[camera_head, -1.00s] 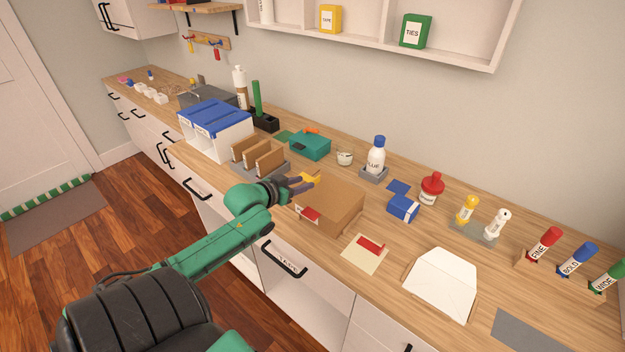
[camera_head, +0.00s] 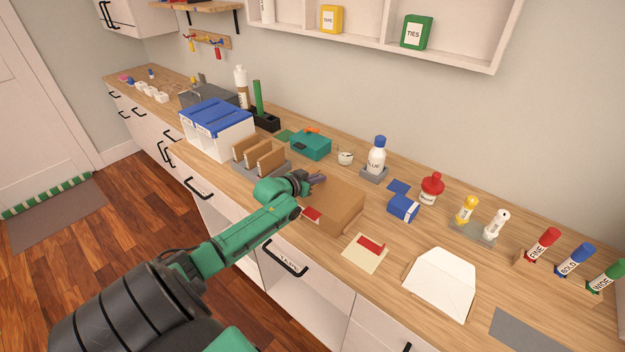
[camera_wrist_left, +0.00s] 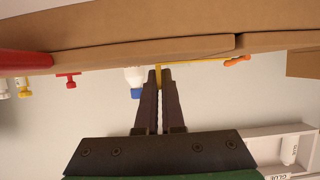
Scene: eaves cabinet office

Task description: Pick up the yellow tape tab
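The yellow tape tab (camera_wrist_left: 158,84) shows in the left wrist view as a thin yellow strip between my left fingertips. A yellow edge runs right from it along the cardboard box (camera_wrist_left: 120,50). In the head view the tab is hidden by my gripper. My left gripper (camera_head: 317,180) is at the far left edge of the cardboard box (camera_head: 338,203), which stands on the counter. In the left wrist view its two dark fingers (camera_wrist_left: 159,80) are close together, shut on the tab. My right gripper is not in view.
Near the box are cardboard dividers (camera_head: 262,158), a teal case (camera_head: 311,145), a glue bottle (camera_head: 376,158), a blue box (camera_head: 403,207) and a red-marked card (camera_head: 362,256). A white envelope (camera_head: 440,283) lies right. The wall shelf (camera_head: 470,57) is above.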

